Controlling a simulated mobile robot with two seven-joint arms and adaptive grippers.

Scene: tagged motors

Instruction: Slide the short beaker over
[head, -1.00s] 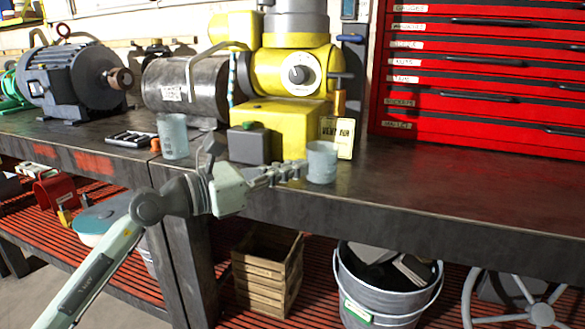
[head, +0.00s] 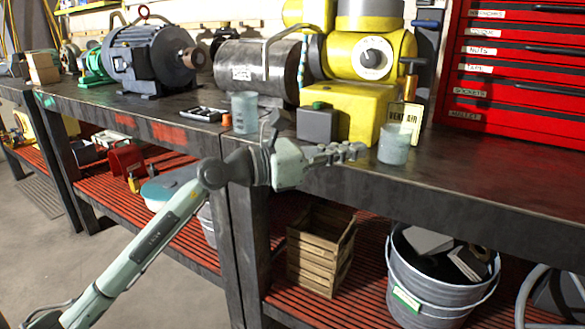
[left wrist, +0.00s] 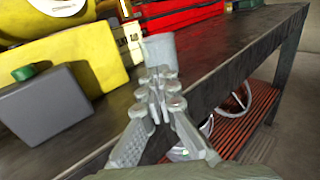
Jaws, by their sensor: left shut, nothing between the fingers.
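The short beaker (head: 394,144), a pale translucent cup, stands upright near the front edge of the workbench. My left gripper (head: 358,151) is just left of it, shut and empty, pointing right at its side. A narrow gap seems to show between fingertips and beaker in the head view. In the left wrist view the beaker (left wrist: 160,49) stands just beyond my closed fingertips (left wrist: 158,76), which overlap its lower part; contact cannot be told there. My right gripper is not in view.
A taller beaker (head: 244,112) stands left on the workbench (head: 480,178). Bench top right of the short beaker is clear. A bucket (head: 440,285) and wooden crate (head: 320,250) sit below.

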